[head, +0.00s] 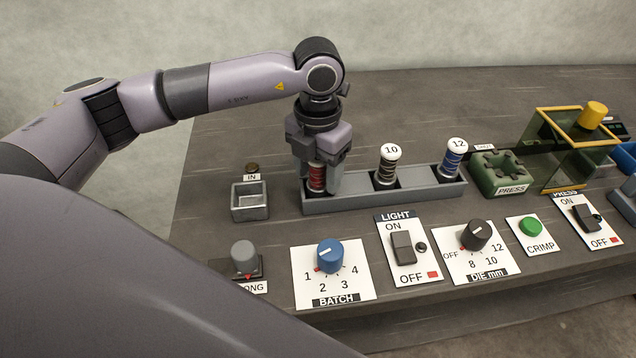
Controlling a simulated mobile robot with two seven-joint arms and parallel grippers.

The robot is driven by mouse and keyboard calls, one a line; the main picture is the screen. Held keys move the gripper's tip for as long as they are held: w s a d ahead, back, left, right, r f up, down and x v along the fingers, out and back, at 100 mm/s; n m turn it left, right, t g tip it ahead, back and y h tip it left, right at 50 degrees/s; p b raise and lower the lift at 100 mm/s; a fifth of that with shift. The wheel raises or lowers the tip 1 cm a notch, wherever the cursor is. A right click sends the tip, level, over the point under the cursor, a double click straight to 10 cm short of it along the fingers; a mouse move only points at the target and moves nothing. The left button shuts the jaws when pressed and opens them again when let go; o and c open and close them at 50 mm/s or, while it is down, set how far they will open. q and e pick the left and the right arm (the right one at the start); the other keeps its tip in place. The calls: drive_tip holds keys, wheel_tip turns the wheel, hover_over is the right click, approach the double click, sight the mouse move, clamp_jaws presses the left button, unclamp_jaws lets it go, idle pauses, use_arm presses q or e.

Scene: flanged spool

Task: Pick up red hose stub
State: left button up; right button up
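The red hose stub (317,179) stands upright in the left compartment of the grey rack (400,194). It looks like a spool wound in red, and its top is hidden by my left gripper. My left gripper (318,172) points down over it from above, with fingers around the stub's upper part. Whether the fingers press on the stub or stand slightly apart from it cannot be told. The stub's lower end is still down in the rack. My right gripper is not in view.
A dark spool marked 10 (388,166) and a blue spool marked 12 (454,158) stand in the same rack. A small grey IN bin (250,207) is left of it. The green press (503,172) is right. Knobs and switches, including the BATCH dial (330,256), line the front.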

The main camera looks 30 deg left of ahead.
use_arm(q)
clamp_jaws()
drive_tip(key=shift+r, duration=0.15)
